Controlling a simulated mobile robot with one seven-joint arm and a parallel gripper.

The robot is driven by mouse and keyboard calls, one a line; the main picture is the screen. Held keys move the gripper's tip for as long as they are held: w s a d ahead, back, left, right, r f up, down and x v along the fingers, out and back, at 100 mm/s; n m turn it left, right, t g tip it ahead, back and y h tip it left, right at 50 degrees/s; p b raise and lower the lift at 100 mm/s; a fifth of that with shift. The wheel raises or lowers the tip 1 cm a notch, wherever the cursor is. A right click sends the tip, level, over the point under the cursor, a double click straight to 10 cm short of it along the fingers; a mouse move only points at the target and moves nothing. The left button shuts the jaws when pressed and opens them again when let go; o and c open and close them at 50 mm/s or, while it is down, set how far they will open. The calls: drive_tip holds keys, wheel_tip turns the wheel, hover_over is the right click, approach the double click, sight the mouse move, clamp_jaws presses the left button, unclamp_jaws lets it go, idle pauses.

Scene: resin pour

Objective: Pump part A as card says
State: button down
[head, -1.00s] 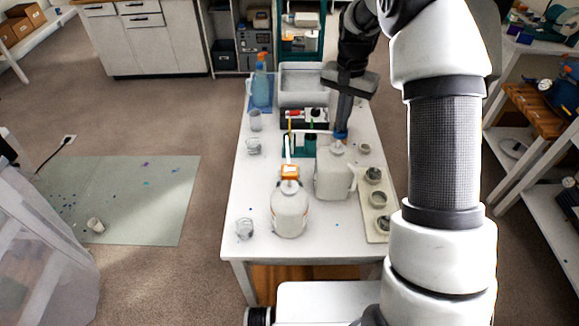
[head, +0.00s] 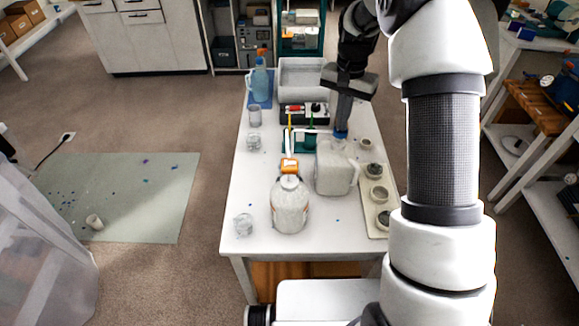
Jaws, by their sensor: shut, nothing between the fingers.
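A pale translucent jug (head: 333,172) with a handle stands at the middle right of the white table. A small blue piece (head: 341,135), which looks like its pump head, is at its top. My gripper (head: 341,128) points down right over it, fingers shut and empty; the fingertips seem to touch the blue piece, but contact is too small to tell. A second bottle (head: 290,208) with an orange collar (head: 289,166) and a white pump spout stands to the left. I cannot make out a readable card.
Clear cups (head: 254,142) stand along the table's (head: 258,190) left side, another at front left (head: 243,225). A tray (head: 373,227) of small cups lies at right. A blue spray bottle (head: 261,82) and a grey bin (head: 300,80) stand behind.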

drive_tip(key=shift+f, duration=0.7)
drive_tip(key=shift+r+p, duration=1.1)
drive_tip(key=shift+r, duration=0.8)
drive_tip(key=shift+f, duration=0.1)
drive_tip(key=shift+f+b, duration=1.2)
drive_tip(key=shift+f, duration=0.6)
drive_tip(key=shift+r+p, duration=1.25)
drive_tip(key=shift+r, duration=0.6)
